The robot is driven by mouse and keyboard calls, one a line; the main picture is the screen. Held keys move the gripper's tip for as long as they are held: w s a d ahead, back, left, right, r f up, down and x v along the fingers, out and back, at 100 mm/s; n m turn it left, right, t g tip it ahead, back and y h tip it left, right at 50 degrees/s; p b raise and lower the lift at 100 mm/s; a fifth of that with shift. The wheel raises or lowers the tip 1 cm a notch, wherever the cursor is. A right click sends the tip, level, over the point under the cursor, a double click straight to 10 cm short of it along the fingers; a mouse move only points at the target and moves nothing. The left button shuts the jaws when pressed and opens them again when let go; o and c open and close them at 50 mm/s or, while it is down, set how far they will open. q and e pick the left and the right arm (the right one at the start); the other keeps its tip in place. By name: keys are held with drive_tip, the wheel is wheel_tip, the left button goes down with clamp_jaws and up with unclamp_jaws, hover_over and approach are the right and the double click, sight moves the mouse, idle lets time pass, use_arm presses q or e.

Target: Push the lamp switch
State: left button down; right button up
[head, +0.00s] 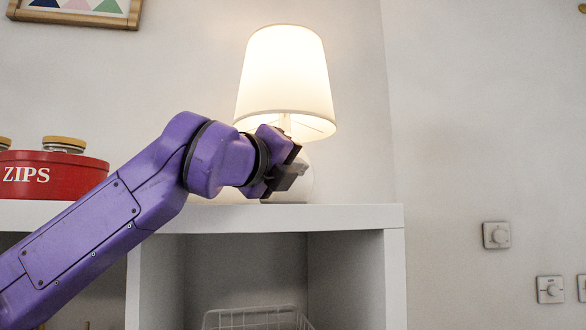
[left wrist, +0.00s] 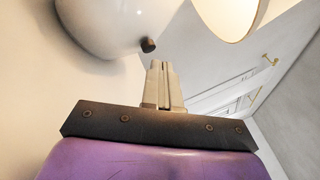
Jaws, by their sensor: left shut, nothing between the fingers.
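The lamp (head: 286,75) stands on top of the white cabinet and its shade glows. Its round white base (head: 305,182) is partly hidden behind my left gripper (head: 283,182). In the left wrist view the base (left wrist: 115,25) shows at the upper left, with a small dark knob, the lamp switch (left wrist: 148,45), on its side. My left gripper's fingers (left wrist: 162,65) are shut and empty. Their tips appear just below and right of the switch; I cannot tell whether they touch it. The shade (left wrist: 228,15) shows at the top right. My right gripper is not in view.
The white cabinet (head: 340,216) has open compartments, one with a wire basket (head: 258,318). A red ZIPS tin (head: 50,172) and jars stand at the left of the top. Wall switches (head: 497,235) are at the right. The cabinet top right of the lamp is clear.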

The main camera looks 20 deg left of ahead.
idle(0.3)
use_arm(q)
drive_tip(key=shift+w+a, duration=0.25)
drive_tip(key=shift+w, duration=0.15)
idle(0.4)
drive_tip(key=shift+s+d, duration=0.3)
drive_tip(key=shift+s, duration=0.15)
drive_tip(key=shift+b, duration=0.35)
drive_tip(key=shift+s+d+f, duration=0.1)
drive_tip(key=shift+s+d, duration=0.1)
drive_tip(key=shift+s, duration=0.15)
drive_tip(key=s+d, duration=0.1)
drive_tip(key=s+d+b, duration=0.1)
drive_tip(key=s, duration=0.1)
drive_tip(key=s+d+b, duration=0.1)
drive_tip(key=shift+s, duration=0.15)
